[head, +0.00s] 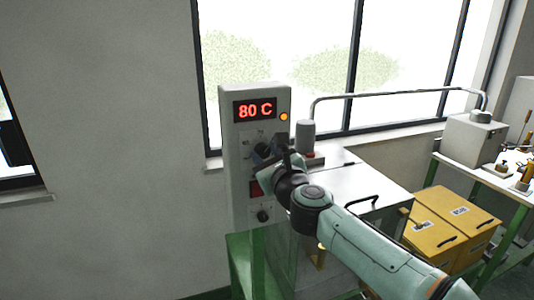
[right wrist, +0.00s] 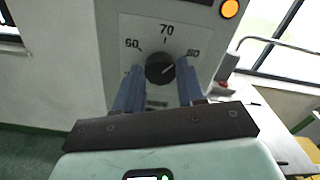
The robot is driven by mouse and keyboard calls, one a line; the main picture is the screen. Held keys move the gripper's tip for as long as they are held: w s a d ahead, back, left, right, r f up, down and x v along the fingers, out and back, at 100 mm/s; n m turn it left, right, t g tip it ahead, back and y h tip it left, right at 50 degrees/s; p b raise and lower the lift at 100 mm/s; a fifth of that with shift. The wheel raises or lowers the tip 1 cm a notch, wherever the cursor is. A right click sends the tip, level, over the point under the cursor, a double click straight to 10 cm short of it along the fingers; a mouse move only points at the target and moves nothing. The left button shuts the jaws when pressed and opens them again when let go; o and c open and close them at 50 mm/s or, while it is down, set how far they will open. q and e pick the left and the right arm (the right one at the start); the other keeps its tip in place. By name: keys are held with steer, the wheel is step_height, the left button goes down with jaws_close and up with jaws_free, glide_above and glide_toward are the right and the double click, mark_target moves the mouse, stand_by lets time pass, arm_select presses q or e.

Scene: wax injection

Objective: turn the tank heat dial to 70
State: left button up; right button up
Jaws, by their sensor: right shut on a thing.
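The tank heat dial (right wrist: 160,68) is a round black knob on a pale plate marked 60, 70 and 80. Its light pointer line slants to the upper right, toward the 80 mark. The dial sits on the front of a grey control box (head: 238,160), whose red display (head: 255,110) reads 80 C. My right gripper (head: 270,152) is at the dial in the head view. In the right wrist view its two blue fingers (right wrist: 160,76) stand on either side of the dial, shut on it. My left gripper is not in view.
An orange lamp (head: 284,117) glows beside the display. A second black knob (head: 263,216) is lower on the box. A metal-topped tank (head: 370,182) with a handle stands to the right. Yellow drawers (head: 440,222) and a green-framed bench are farther right. Bare wall is at left.

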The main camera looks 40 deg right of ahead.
steer(key=n, duration=0.3)
steer(key=shift+n+p, duration=0.4)
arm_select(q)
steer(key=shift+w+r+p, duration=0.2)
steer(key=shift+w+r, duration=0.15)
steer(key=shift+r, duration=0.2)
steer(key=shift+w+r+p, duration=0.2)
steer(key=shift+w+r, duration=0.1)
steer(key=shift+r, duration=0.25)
arm_select(e)
steer(key=shift+f+n, duration=0.1)
steer(key=shift+n, duration=1.9)
steer(key=o, duration=1.1)
steer(key=shift+c, duration=0.2)
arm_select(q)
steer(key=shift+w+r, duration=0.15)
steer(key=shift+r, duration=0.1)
arm_select(e)
steer(key=v, duration=1.3)
steer(key=shift+s, duration=0.2)
